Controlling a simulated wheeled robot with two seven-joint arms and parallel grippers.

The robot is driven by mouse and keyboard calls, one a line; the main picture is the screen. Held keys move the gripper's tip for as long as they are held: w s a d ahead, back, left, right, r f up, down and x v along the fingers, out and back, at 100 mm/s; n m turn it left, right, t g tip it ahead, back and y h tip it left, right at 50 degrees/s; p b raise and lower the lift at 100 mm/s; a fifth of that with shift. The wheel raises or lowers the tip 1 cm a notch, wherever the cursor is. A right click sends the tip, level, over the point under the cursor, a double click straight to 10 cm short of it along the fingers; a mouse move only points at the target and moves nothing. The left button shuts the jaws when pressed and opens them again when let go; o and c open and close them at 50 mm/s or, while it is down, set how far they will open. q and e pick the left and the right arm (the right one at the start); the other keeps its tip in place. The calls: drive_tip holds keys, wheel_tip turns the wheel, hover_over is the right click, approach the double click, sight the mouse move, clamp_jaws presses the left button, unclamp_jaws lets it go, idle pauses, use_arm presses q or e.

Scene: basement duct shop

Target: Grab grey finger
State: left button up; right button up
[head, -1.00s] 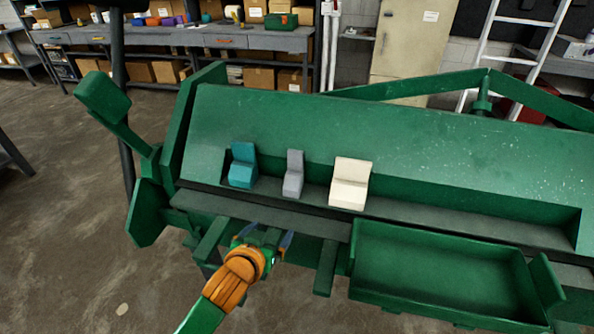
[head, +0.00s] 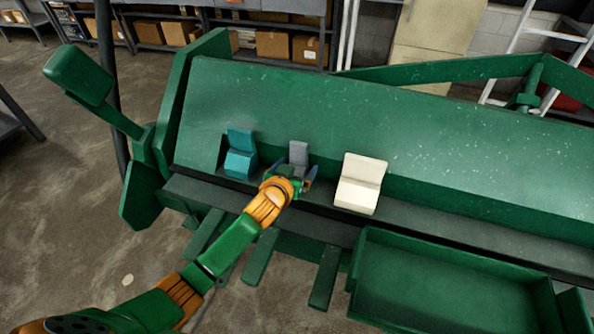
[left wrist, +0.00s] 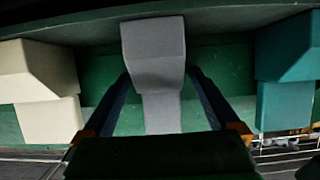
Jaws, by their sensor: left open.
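The grey finger (head: 299,154) stands on the green brake's ledge, between a teal finger (head: 241,155) on its left and a cream finger (head: 360,184) on its right. My left gripper (head: 295,178) is open at the grey finger, its lower part hidden behind the gripper. In the left wrist view the grey finger (left wrist: 155,60) stands between the two open jaws (left wrist: 160,100), with gaps on both sides. There the cream finger (left wrist: 40,90) is at the left and the teal finger (left wrist: 288,75) at the right. My right gripper is not in view.
The green brake (head: 400,130) fills the middle, with a sloped face behind the fingers. A green tray (head: 450,262) hangs at the front right. Green bars (head: 262,255) stick out below the ledge. Shelves with boxes (head: 265,43) stand far behind.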

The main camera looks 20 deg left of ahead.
use_arm(q)
drive_tip(key=shift+s+r, duration=0.15)
drive_tip(key=shift+c, duration=0.9)
clamp_jaws()
